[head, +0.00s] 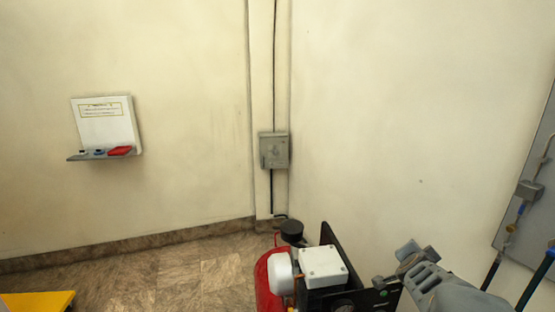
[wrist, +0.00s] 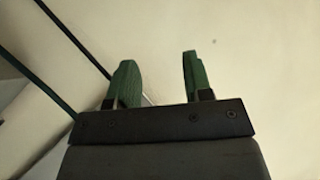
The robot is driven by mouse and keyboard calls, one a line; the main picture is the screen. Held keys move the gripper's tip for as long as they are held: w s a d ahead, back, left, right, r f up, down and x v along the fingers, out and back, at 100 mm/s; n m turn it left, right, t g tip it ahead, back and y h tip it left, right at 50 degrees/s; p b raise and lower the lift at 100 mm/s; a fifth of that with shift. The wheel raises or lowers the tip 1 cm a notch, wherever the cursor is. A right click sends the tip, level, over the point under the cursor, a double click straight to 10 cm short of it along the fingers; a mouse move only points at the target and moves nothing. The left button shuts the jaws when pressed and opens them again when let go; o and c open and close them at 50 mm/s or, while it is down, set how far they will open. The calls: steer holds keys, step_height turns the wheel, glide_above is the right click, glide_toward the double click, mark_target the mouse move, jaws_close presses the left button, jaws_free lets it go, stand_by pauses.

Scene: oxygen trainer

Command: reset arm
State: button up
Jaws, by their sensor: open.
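My gripper (wrist: 155,75) shows in the wrist view with its two green fingers apart and nothing between them. Beyond the fingers is a plain pale wall. In the head view my grey arm is at the lower right, beside the compressor; the fingers cannot be made out there.
A red compressor (head: 272,280) with a white box (head: 323,267) on it stands at the bottom centre. A grey switch box (head: 274,150) and a small shelf (head: 104,154) are on the walls. A grey panel (head: 527,205) with hoses is at right. Floor at left is mostly clear.

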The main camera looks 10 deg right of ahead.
steer(key=a+f+n+g+y+p, duration=0.15)
steer(key=a+n+y, duration=0.45)
steer(key=a, duration=0.6)
steer(key=s+a+r+n+g+y+p, duration=0.1)
steer(key=s+a+r+n+g+p, duration=0.1)
steer(key=s+a+n, duration=0.2)
steer(key=s+a+r+n+g+y+p, duration=0.1)
steer(key=s+a+n, duration=0.4)
steer(key=a, duration=0.6)
steer(key=shift+s+r+n+g+p, duration=0.3)
steer(key=shift+r+g+p, duration=0.4)
steer(key=shift+p, duration=0.25)
steer(key=shift+a, duration=0.15)
